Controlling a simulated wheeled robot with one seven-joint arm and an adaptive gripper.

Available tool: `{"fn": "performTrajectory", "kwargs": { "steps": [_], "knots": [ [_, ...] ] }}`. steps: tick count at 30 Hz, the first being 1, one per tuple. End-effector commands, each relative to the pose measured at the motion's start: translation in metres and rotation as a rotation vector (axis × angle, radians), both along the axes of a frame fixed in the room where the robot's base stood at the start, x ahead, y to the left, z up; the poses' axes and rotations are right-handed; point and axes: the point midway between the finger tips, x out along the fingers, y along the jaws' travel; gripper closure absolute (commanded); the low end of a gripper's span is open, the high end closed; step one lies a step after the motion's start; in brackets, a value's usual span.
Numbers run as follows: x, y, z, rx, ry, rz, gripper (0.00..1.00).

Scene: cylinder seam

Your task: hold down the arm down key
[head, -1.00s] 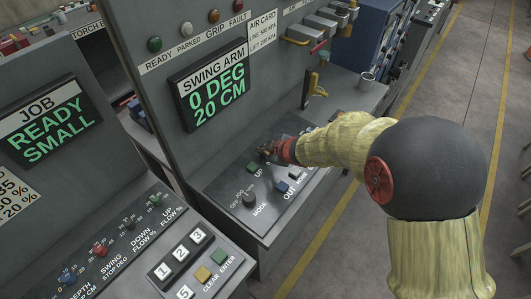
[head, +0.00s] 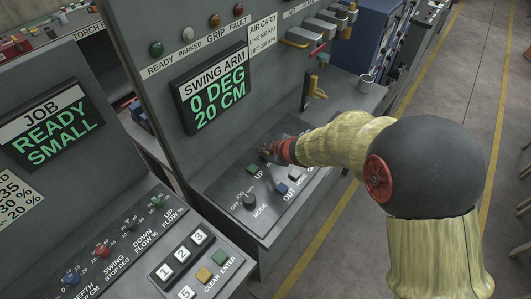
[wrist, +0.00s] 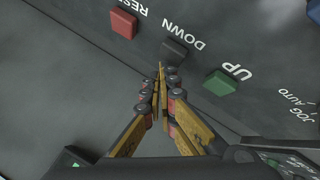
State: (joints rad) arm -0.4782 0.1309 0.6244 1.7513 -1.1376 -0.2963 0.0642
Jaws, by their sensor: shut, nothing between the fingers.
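The down key is a dark square key (wrist: 174,51) beside the word DOWN in the wrist view. My gripper (wrist: 161,72) is shut and empty, its fingertips at the near edge of this key. I cannot tell whether they touch or press it. In the head view my gripper (head: 266,152) reaches down to the swing arm panel and hides the down key. The green UP key (wrist: 220,83) lies right of the fingertips, and it also shows in the head view (head: 253,168). The swing arm display (head: 213,88) reads 0 DEG, 20 CM.
A red key (wrist: 123,23) marked RESET lies left of the down key. A blue key (head: 282,188) and the black mode knob (head: 249,200) share the panel. A lever with a yellow handle (head: 315,90) and a mug (head: 365,81) stand behind my arm.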

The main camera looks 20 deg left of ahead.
Motion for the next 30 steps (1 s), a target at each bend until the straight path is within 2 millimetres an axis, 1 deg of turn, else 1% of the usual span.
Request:
{"fn": "performTrajectory", "kwargs": {
  "steps": [1, 3, 12, 16, 30],
  "knots": [
    [0.000, 0.000, 0.005, 0.000, 0.000, 0.000, 1.00],
    [0.000, 0.000, 0.006, 0.000, 0.000, 0.000, 1.00],
    [0.000, 0.000, 0.005, 0.000, 0.000, 0.000, 1.00],
    [0.000, 0.000, 0.009, 0.000, 0.000, 0.000, 1.00],
    [0.000, 0.000, 0.050, 0.002, 0.000, -0.001, 1.00]
  ]
}}
